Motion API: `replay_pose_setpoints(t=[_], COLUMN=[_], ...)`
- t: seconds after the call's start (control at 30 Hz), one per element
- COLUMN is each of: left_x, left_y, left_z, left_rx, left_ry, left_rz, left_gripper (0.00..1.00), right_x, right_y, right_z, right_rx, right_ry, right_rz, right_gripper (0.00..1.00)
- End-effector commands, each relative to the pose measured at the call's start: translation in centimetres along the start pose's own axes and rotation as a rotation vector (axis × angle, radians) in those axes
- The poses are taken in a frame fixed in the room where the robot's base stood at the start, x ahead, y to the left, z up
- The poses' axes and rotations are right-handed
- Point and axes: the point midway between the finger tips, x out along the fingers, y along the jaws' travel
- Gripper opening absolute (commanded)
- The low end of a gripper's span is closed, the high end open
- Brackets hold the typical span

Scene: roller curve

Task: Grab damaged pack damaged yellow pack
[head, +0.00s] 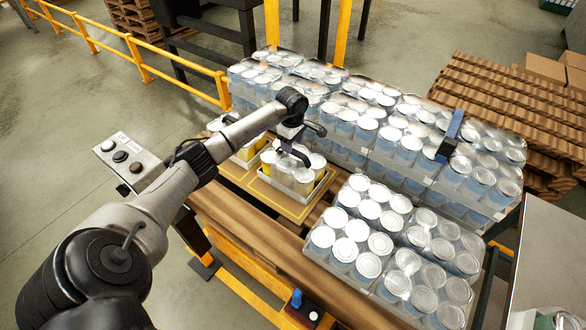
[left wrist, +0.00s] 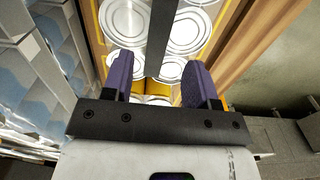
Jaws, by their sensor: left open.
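A pack of cans with yellow sides and silver lids (head: 302,176) sits in a shallow grey tray on a yellow-edged board on the wooden bench. A second yellow pack (head: 246,151) sits behind it to the left, partly hidden by my left arm. I cannot tell damage on either. My left gripper (head: 291,154) is above the nearer pack. In the left wrist view its purple fingers (left wrist: 158,82) are open, pointing at silver can lids (left wrist: 183,32) with yellow showing between them. A dark bar crosses over the lids there. My right gripper is not in view.
Wrapped blue can packs (head: 345,122) stand in a long row behind and right, close to the tray. More blue packs (head: 368,230) stand at front right. A button box (head: 128,160) is at left. Yellow railing (head: 140,62) and stacked pallets (head: 500,95) lie beyond.

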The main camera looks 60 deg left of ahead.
Motion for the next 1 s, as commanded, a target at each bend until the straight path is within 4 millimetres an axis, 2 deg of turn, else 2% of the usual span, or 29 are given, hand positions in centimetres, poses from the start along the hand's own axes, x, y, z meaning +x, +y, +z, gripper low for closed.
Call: replay_pose_setpoints(t=[0.13, 0.4, 0.77, 1.0], left_x=[1.1, 4.5, 5.2, 5.2], left_y=[0.1, 0.3, 0.4, 0.4], left_z=[0.1, 0.1, 0.1, 0.1], left_rx=[-0.002, -0.002, 0.0, 0.0], left_ry=[-0.002, -0.002, 0.0, 0.0], left_rz=[-0.002, -0.002, 0.001, 0.001], left_gripper=[0.53, 0.53, 0.53, 0.33], right_x=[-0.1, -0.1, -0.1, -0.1], right_y=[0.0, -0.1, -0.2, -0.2], right_z=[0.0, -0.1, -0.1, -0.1], right_rx=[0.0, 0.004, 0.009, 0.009], right_ry=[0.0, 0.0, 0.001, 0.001], right_rz=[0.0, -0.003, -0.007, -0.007], right_gripper=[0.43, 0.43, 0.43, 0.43])
